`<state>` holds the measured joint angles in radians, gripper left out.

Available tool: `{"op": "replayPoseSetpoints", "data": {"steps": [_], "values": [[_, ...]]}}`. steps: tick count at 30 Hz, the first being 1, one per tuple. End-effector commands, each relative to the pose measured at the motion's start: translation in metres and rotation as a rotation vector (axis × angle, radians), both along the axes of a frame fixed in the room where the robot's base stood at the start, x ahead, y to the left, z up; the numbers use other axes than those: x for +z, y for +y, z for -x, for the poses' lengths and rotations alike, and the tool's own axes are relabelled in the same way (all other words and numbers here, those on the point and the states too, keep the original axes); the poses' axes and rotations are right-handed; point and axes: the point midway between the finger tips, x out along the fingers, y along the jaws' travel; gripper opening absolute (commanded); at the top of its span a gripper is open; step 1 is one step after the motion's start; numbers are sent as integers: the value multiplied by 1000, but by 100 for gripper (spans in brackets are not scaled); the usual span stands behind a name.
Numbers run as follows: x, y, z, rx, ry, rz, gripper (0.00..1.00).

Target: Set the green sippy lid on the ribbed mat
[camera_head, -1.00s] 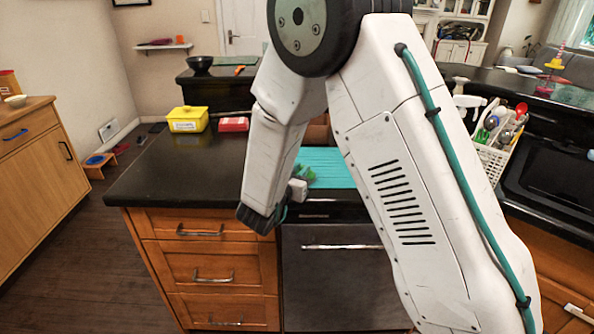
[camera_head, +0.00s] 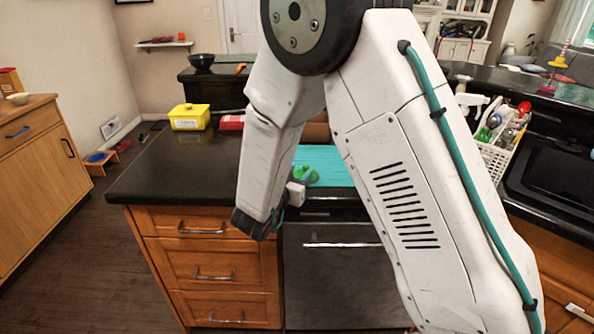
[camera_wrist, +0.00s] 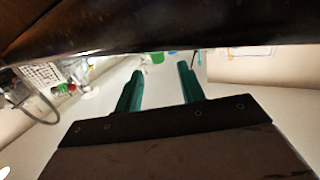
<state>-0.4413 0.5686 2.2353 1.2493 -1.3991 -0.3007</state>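The ribbed mat (camera_head: 338,172) is a turquoise sheet on the dark counter, partly hidden behind my arm in the head view.
A yellow tub (camera_head: 189,117) and a red box (camera_head: 232,122) stand at the counter's back left. A white utensil basket (camera_head: 494,158) stands at the right. The counter's front left is clear. A dark surface crosses the top of the wrist view (camera_wrist: 160,25).

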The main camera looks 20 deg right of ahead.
Motion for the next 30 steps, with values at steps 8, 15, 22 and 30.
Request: {"op": "replayPoseSetpoints", "data": {"steps": [8, 15, 22, 30], "values": [[3, 44, 44, 5, 0, 1, 39], [5, 64, 65, 2, 0, 0, 39], [5, 66, 67, 3, 0, -6, 39], [36, 69, 28, 233, 71, -303, 39]]}}
